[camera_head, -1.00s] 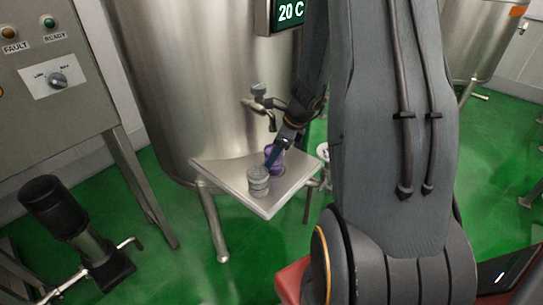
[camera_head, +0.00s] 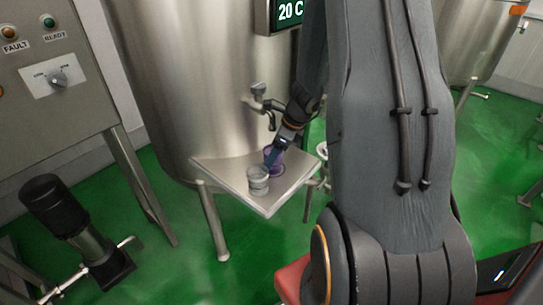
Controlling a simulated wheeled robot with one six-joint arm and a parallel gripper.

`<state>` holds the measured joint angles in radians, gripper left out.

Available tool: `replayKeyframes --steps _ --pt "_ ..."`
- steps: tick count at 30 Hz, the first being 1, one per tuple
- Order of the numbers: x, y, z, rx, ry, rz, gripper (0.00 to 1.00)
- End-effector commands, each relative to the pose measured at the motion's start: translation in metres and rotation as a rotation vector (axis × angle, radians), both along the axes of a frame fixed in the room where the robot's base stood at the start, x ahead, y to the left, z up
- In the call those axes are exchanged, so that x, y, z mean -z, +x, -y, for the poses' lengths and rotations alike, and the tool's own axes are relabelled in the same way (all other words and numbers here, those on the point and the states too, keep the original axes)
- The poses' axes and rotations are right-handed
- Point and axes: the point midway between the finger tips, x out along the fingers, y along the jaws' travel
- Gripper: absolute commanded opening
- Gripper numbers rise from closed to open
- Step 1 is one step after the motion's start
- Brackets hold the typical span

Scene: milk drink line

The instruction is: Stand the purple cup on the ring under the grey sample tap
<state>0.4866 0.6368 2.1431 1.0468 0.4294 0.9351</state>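The purple cup (camera_head: 279,161) is on or just above the steel shelf (camera_head: 225,174), below and close to the tap's spout. The grey sample tap (camera_head: 259,92) sticks out of the tank wall above the shelf. My gripper (camera_head: 267,166) points down and left across the front of the purple cup and covers part of it. Its fingers are too small to show whether they grip the cup. The ring is not clear; the area round the cup's base is small and partly hidden.
A grey cup or stack of rings (camera_head: 258,184) stands on the shelf, left of and in front of the purple cup. The large steel tank (camera_head: 205,90) rises behind the shelf. A control cabinet (camera_head: 60,80) and a black motor pump (camera_head: 65,220) are at left.

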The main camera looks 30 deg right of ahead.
Motion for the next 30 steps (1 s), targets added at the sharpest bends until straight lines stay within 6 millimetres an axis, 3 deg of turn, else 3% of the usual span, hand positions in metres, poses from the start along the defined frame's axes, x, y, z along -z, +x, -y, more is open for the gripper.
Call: replayKeyframes --steps 5,18,24,30 --pt "-0.017 -0.003 0.004 0.0 -0.001 0.004 0.64" --pt "-0.092 -0.027 0.025 0.002 -0.002 0.003 0.64" --pt "-0.109 -0.032 0.03 -0.001 -0.001 0.001 0.64" --pt "-0.113 -0.034 0.031 0.0 0.001 -0.001 0.64"
